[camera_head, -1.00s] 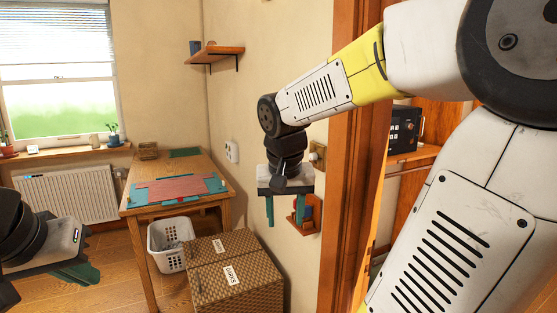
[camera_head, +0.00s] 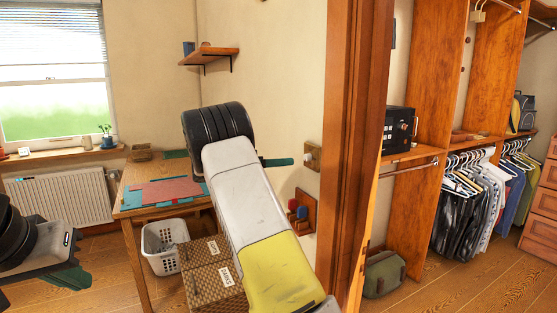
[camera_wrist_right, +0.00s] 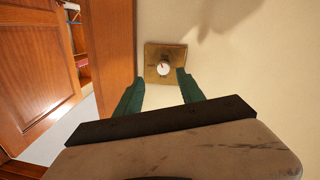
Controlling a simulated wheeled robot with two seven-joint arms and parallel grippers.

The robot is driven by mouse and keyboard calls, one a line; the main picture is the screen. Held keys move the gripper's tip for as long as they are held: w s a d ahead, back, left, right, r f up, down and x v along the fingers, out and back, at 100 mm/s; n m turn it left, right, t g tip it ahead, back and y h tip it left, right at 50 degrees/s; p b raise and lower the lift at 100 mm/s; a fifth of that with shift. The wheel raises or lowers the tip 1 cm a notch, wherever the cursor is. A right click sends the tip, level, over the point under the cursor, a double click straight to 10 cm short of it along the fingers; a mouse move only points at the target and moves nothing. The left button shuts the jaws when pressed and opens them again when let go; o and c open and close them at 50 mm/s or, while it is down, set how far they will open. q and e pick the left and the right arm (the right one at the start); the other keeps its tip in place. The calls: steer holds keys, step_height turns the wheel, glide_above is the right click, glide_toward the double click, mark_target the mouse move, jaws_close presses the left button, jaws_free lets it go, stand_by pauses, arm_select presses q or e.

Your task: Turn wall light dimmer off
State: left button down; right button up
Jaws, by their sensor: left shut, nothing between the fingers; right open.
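The wall light dimmer is a square brass-coloured plate (camera_head: 313,157) with a round pale knob, on the cream wall beside the wooden door frame. In the right wrist view the plate (camera_wrist_right: 151,52) and knob (camera_wrist_right: 163,69) lie just beyond the fingertips. My right gripper (camera_head: 291,162) is open, pointing at the dimmer, its green fingers to either side of the knob. They look short of the plate; contact cannot be told. My right forearm hides much of the gripper in the head view. My left gripper (camera_head: 78,279) is shut and empty at the lower left, far from the dimmer.
The wooden door frame (camera_head: 352,150) stands close to the right of the dimmer. A wooden holder (camera_head: 309,222) with red and blue items hangs below it. A desk (camera_head: 133,204), white basket (camera_head: 150,262) and wicker box (camera_head: 196,252) stand left. The closet lies beyond the frame.

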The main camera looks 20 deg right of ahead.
mark_target(305, 158)
steer(key=d, duration=0.7)
steer(key=shift+w+d+r, duration=0.15)
steer(key=shift+w+d, duration=0.05)
steer(key=shift+w, duration=0.2)
steer(key=shift+c, duration=0.3)
jaws_close()
